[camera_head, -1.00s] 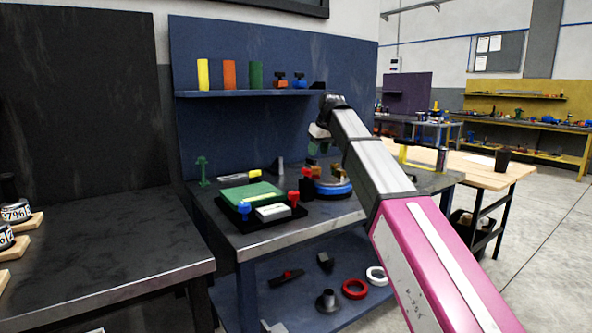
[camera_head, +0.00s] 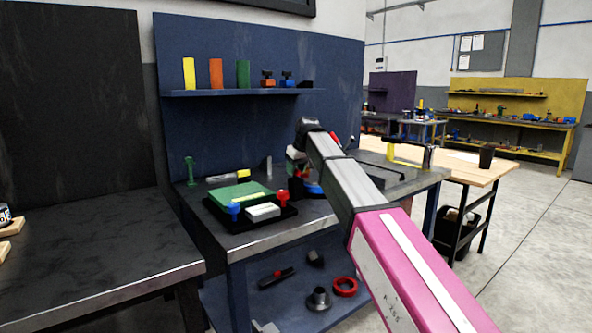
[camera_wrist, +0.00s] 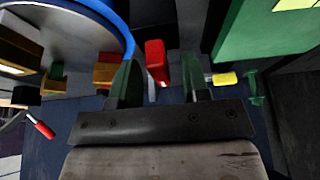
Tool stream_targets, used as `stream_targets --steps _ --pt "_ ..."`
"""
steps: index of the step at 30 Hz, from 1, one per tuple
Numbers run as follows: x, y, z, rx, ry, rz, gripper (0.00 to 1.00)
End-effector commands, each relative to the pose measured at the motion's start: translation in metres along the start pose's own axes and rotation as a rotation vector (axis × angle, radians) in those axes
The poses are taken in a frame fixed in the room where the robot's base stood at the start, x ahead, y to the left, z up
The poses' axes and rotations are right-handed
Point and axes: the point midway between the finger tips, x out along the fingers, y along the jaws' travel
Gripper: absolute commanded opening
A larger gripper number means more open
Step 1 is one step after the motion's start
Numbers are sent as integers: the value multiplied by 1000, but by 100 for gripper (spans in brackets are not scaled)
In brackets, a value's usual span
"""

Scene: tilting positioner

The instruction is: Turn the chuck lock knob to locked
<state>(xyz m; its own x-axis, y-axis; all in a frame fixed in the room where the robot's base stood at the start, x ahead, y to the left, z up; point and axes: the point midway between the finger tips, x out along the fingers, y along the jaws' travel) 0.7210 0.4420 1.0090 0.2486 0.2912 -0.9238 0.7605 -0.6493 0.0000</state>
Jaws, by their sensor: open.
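The chuck is a round grey plate with a blue rim (camera_wrist: 126,25) and brass-coloured jaws, at the upper left of the wrist view. In the head view only part of its blue edge (camera_head: 313,190) shows behind my arm. A red block-shaped knob (camera_wrist: 155,58), which looks like the chuck lock knob, stands beside the rim. My gripper (camera_wrist: 158,72) is open, with its green fingers on either side of the red knob in the picture and visible gaps to it. I cannot tell their depth relative to it. In the head view my gripper (camera_head: 298,158) is over the chuck area, partly hidden.
A green-topped fixture (camera_head: 242,194) with blue and red knobs sits left of the chuck.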

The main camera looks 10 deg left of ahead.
Motion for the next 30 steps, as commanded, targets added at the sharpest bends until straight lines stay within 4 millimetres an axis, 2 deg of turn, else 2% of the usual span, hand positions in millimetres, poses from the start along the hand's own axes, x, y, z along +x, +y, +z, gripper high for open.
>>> stream_targets --steps 9,13,23,30 --pt "2 0 0 0 0 0 43" --pt "2 0 0 0 0 0 0" --pt "2 0 0 18 -1 7 0" --pt "2 -1 0 116 -1 49 0"
